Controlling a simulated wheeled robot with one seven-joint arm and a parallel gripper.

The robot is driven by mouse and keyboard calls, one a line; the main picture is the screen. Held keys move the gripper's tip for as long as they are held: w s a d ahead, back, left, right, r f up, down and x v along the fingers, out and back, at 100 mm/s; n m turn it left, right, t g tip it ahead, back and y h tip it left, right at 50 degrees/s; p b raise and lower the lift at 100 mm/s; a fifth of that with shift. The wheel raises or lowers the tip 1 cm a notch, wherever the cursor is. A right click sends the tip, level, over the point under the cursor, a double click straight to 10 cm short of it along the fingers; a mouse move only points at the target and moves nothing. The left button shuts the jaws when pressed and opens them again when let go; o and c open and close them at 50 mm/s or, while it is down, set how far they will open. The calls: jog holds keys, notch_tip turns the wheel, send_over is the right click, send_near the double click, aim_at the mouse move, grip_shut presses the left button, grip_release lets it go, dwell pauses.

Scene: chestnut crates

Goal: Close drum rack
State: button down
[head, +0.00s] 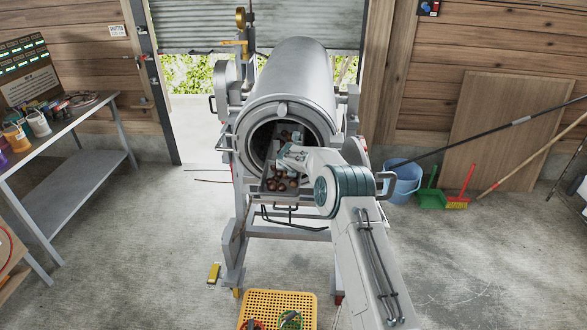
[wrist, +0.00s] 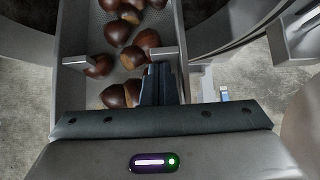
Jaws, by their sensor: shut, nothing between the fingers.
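The drum (head: 295,75) is a large grey metal cylinder on a stand, with its round front opening facing me. The rack (head: 272,195) is a narrow metal tray that sticks out of this opening and holds several brown chestnuts. In the wrist view the rack (wrist: 178,22) runs up the picture, with chestnuts (wrist: 122,60) on its mesh floor. My gripper (wrist: 160,75) is shut and empty at the rack's right side, low over the chestnuts. I cannot tell whether it touches the rack. In the head view my arm hides part of the opening and the rack's right side.
A yellow crate (head: 252,295) stands on the floor in front of the stand. A blue bucket (head: 402,180), a green dustpan (head: 431,198) and a red brush (head: 460,200) are at right. A metal table (head: 75,182) stands at left. Floor on both sides is mostly clear.

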jog(key=shift+w+d, duration=0.15)
jog(key=shift+w, duration=0.8)
jog(key=shift+s, duration=0.1)
